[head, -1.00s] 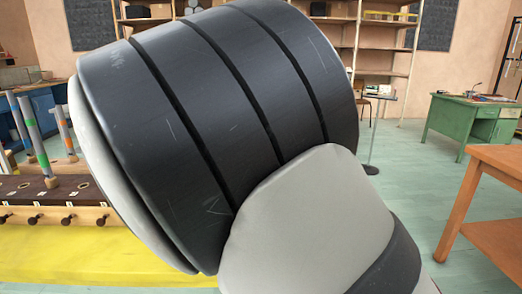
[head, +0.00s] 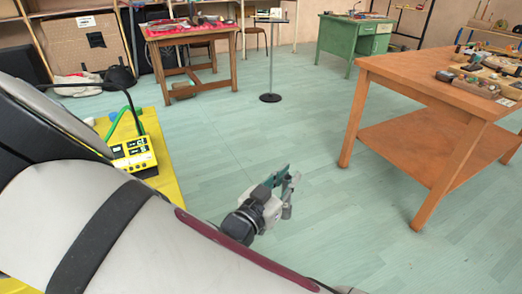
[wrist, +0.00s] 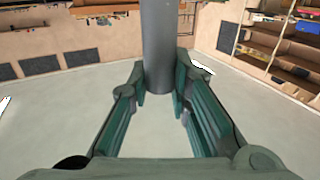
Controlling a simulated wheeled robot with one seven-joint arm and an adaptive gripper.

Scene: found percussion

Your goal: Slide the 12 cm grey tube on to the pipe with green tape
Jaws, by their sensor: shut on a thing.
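My gripper (wrist: 160,88) is shut on the grey tube (wrist: 159,40), which stands upright between the fingertips in the wrist view. The tube's upper end runs past the top of that picture. In the head view my gripper (head: 284,186) is small, in the lower middle, held out over the bare floor. The tube is hard to make out there. The pipe with green tape is not in either view now.
A yellow surface (head: 162,178) with a yellow device (head: 133,153) and cables lies at the left. An orange-brown table (head: 425,80) with small objects stands at the right. A wooden table (head: 190,32), a thin stand (head: 270,60) and a green desk (head: 350,45) stand further back. Floor between is clear.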

